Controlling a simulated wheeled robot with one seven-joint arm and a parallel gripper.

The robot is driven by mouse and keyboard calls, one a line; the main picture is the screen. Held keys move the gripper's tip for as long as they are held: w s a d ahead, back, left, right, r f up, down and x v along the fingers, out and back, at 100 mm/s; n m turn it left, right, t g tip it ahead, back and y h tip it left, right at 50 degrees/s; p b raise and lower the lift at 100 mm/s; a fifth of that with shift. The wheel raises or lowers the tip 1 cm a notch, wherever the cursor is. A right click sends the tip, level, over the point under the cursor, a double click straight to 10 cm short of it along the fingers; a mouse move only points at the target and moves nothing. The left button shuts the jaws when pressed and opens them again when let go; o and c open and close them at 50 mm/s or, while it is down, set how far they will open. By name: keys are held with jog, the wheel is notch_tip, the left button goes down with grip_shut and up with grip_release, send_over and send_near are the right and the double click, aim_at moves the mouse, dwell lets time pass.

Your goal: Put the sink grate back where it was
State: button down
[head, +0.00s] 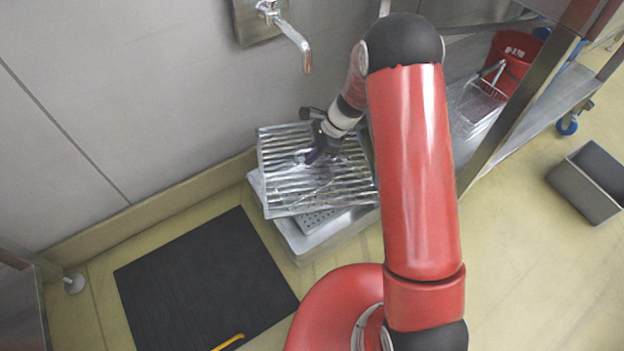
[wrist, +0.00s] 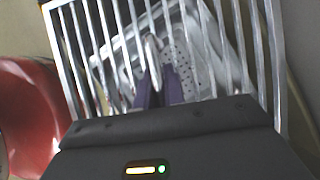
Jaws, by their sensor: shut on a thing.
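The sink grate (head: 338,181), a metal frame of parallel bars, is held tilted over the low floor sink (head: 305,243) in the head view. My gripper (head: 312,157) is shut on the grate near its middle. In the wrist view the grate (wrist: 90,55) spans most of the picture, and the fingers of my gripper (wrist: 158,85) reach in between its bars. Through the bars the perforated sink bottom (wrist: 190,60) shows. The grate hides most of the sink, and I cannot tell whether it touches the rim.
A faucet (head: 290,36) juts from the wall above the sink. A black mat (head: 205,285) with a yellow-handled tool (head: 228,342) lies at front left. A metal shelf (head: 530,115) with a red bucket (head: 512,58) and wire basket (head: 478,103) stands at right. A grey bin (head: 590,182) lies farther right.

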notch_tip(320, 180, down, 12)
jog(key=shift+r+b, duration=0.1)
jog(key=shift+b, duration=0.85)
jog(key=shift+f+b, duration=0.5)
jog(key=shift+f, duration=0.15)
jog(key=c, duration=1.5)
grip_release()
